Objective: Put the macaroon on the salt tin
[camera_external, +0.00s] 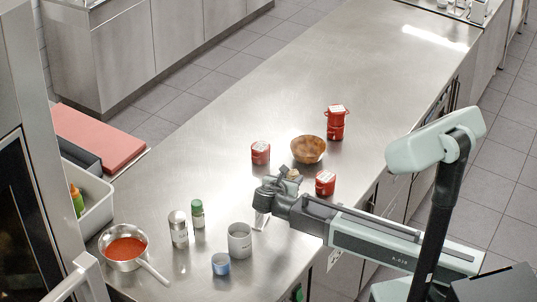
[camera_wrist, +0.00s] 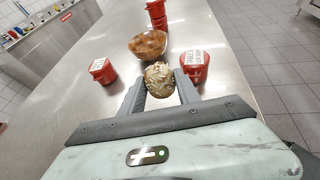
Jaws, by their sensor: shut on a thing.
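My gripper (camera_external: 277,190) is shut on the macaroon (camera_wrist: 158,80), a pale beige, lumpy round piece between the two fingers in the wrist view. In the external view the macaroon (camera_external: 293,174) shows only partly behind the gripper, above the counter. Two single red tins with white-labelled tops stand ahead: a left red tin (camera_external: 260,153) and a right red tin (camera_external: 325,183). They also show in the wrist view on the left (camera_wrist: 103,70) and right (camera_wrist: 194,65) of the macaroon. The lettering is too small to tell which is the salt tin.
A brown bowl (camera_external: 308,149) stands between and beyond the tins, with a taller red container (camera_external: 336,122) behind it. A grey mug (camera_external: 239,241), blue cup (camera_external: 221,264), shaker (camera_external: 179,229), green-capped jar (camera_external: 197,214) and saucepan (camera_external: 124,248) stand left. The far counter is clear.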

